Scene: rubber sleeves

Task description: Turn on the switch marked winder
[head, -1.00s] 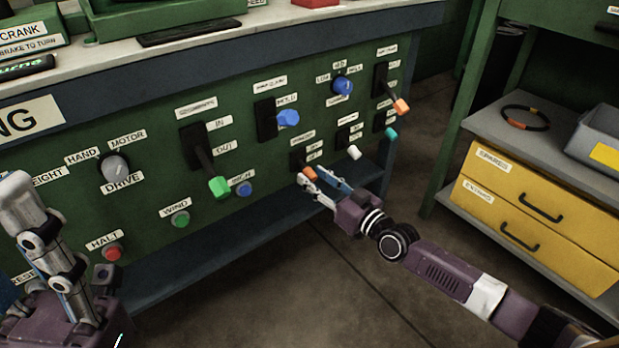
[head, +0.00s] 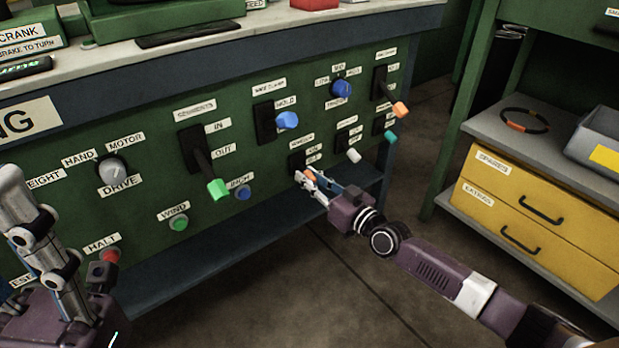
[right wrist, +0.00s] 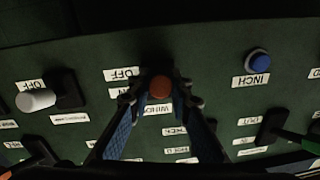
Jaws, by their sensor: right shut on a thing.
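The small switch with the orange-red tip (head: 310,174) sits low on the green panel, left of the white-tipped one. Its nameplate (head: 302,143) is too small to read surely in the head view; in the right wrist view the plates are upside down, one reading OFF. My right gripper (head: 307,178) is shut on this switch. In the right wrist view its fingertips (right wrist: 160,94) stand on both sides of the orange-red tip (right wrist: 160,86). My left gripper (head: 38,235) is at the lower left, away from this switch; its fingertips are not clear.
A white-tipped switch (head: 354,155) is close on the right. The blue INCH button (head: 243,192) and green-tipped lever (head: 217,188) are on the left. A blue shelf (head: 230,240) runs below the panel. A yellow drawer unit (head: 520,205) stands at the right.

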